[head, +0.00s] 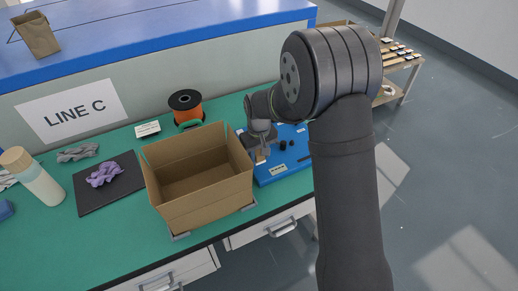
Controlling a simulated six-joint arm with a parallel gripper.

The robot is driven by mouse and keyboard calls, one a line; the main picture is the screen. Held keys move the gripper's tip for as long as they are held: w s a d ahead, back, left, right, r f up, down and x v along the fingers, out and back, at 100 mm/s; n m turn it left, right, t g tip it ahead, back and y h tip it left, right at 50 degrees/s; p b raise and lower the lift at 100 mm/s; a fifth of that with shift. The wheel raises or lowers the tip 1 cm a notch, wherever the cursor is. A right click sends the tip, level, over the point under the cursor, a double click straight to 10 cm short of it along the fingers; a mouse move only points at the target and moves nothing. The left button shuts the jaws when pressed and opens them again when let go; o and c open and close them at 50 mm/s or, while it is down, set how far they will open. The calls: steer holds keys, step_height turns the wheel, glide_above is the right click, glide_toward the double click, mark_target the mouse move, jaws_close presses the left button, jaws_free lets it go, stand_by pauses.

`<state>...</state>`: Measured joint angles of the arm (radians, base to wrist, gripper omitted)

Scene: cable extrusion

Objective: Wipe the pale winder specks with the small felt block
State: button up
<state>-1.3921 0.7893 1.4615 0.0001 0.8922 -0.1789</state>
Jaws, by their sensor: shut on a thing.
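My gripper (262,150) points down over the left part of a blue panel (290,166), just right of the open carton. It is shut on a small tan block (261,159), which looks like the felt block. The block is at or just above the panel's surface; I cannot tell if it touches. The panel carries dark knobs (286,144) and pale labels. Pale specks are too small to tell apart from the labels here. My arm hides the panel's right side and part of its back.
An open, empty cardboard box (199,205) stands close on the left. An orange spool (187,107) stands behind it. A dark mat (104,197) with a purple cloth (104,174) and a pale bottle (36,181) are farther left on the green bench (95,245).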

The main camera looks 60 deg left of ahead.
step_height(320, 180, down, 2)
steer(key=shift+f, duration=0.25)
steer(key=shift+a+f, duration=0.6)
steer(key=shift+a, duration=0.35)
steer(key=shift+c, duration=0.9)
steer(key=shift+a, duration=2.6)
steer(key=shift+d, duration=3.45)
steer(key=shift+d+r, duration=0.15)
steer(key=shift+r, duration=4)
